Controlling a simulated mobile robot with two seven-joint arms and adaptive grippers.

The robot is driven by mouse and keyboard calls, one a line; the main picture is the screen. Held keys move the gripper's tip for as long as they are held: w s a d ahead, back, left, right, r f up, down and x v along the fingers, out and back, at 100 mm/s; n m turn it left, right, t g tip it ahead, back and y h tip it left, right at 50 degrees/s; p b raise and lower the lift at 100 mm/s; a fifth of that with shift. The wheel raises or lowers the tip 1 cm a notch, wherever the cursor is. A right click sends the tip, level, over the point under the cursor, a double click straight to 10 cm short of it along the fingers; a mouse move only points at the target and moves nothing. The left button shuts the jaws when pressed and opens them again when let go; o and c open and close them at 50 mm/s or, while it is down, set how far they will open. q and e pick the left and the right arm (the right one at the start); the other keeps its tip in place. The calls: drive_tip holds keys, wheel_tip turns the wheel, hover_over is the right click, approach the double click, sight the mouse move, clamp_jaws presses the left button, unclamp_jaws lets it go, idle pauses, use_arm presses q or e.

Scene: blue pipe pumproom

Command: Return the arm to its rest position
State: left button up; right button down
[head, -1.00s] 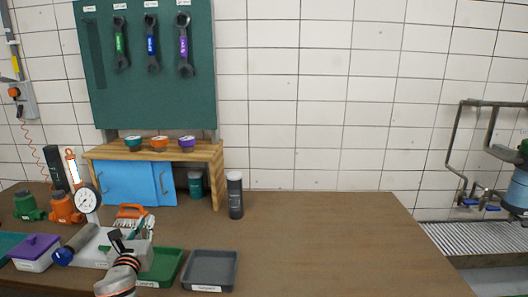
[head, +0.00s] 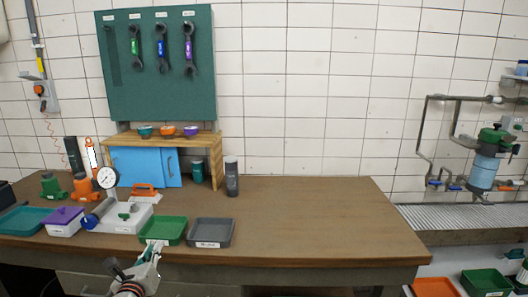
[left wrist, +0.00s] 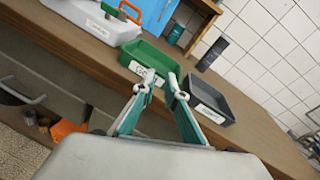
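My left gripper (head: 153,248) shows at the lower left of the head view, just in front of the table's front edge and near the green tray (head: 163,230). In the left wrist view its two teal fingers (left wrist: 162,80) stand apart with nothing between them. Behind the fingertips are the green tray (left wrist: 150,62) and the dark grey tray (left wrist: 225,90). My right gripper is in neither view.
The wooden table (head: 310,205) is clear on its right half. At its left stand a white case (head: 120,217), a purple-lidded box (head: 64,222), a dial gauge (head: 107,178) and a small shelf (head: 210,150). A dark canister (head: 231,178) stands beside the shelf.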

use_arm(q)
drive_tip(key=s+d+f+n+g+h, duration=0.2)
drive_tip(key=s+d+f+n, duration=0.35)
drive_tip(key=s+f, duration=0.35)
drive_tip(key=s+d+f+n+g+h, duration=0.15)
drive_tip(key=s+d+f+n, duration=0.25)
drive_tip(key=s+f+n, duration=0.4)
drive_tip(key=s+d+f+n+g, duration=0.1)
drive_tip(key=s+d+f+n, duration=0.1)
drive_tip(key=s+n, duration=0.4)
drive_tip(key=s+d+f+n+g+h, duration=0.1)
drive_tip(key=s+f+n, duration=0.4)
drive_tip(key=s, duration=0.6)
drive_tip(key=shift+s+d+n, duration=0.35)
drive_tip(key=shift+d+n, duration=0.15)
drive_tip(key=shift+n, duration=0.55)
drive_tip(key=shift+g, duration=0.25)
